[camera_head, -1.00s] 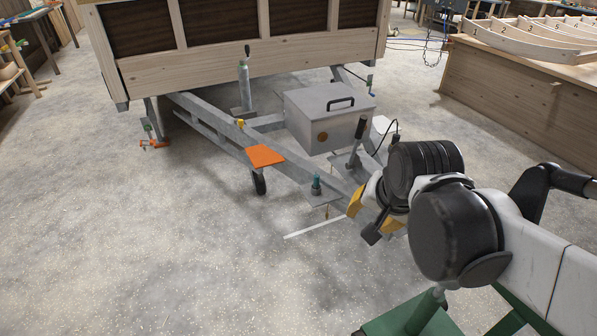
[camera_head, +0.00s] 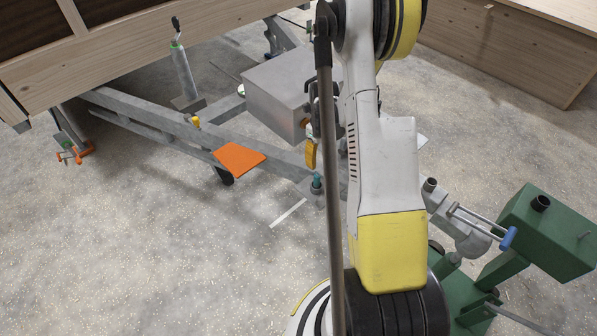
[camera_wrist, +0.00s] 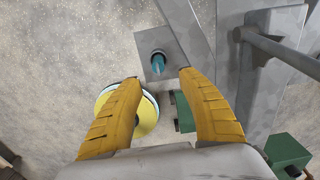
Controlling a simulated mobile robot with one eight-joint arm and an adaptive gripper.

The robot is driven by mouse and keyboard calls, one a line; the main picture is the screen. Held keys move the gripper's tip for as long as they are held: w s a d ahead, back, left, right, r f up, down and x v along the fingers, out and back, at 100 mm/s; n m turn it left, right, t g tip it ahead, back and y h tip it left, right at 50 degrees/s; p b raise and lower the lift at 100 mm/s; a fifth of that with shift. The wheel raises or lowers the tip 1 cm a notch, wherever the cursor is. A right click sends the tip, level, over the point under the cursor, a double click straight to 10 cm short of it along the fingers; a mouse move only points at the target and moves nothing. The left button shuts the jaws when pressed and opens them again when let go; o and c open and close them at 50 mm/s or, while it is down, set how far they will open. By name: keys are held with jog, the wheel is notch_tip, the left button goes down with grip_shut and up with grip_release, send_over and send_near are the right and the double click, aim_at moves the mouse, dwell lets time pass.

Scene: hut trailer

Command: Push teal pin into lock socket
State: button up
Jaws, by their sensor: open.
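The teal pin (camera_head: 317,181) stands upright in a grey collar at the front end of the trailer's drawbar. In the wrist view the teal pin (camera_wrist: 158,64) shows between and just beyond my fingertips. The grey ring around it, apparently the lock socket (camera_wrist: 153,54), sits on a metal plate. How deep the pin sits cannot be told. My gripper (camera_wrist: 160,78) is open, its two yellow fingers apart and nothing between them. In the head view one yellow finger of my gripper (camera_head: 311,148) shows just above the pin; my arm hides the rest.
An orange plate (camera_head: 239,158) lies on the grey drawbar (camera_head: 140,108), left of the pin. A grey metal box (camera_head: 270,84) stands behind. A green stand with a clamp (camera_head: 548,232) is at right. A wooden bench (camera_head: 500,45) is at back right.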

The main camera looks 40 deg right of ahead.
aim_at(317, 175)
jog(key=f, duration=0.1)
jog(key=f+b, duration=0.1)
jog(key=f, duration=0.1)
jog(key=f+b, duration=0.1)
jog(key=f, duration=0.1)
jog(key=shift+s+f, duration=0.1)
jog(key=shift+s, duration=0.15)
jog(key=f+b, duration=0.1)
jog(key=f, duration=0.1)
jog(key=f+b, duration=0.1)
jog(key=f, duration=0.2)
jog(key=shift+w+a+f+b, duration=0.1)
jog(key=shift+a+f+b, duration=0.1)
jog(key=shift+b, duration=0.2)
jog(key=shift+r, duration=0.1)
grip_shut()
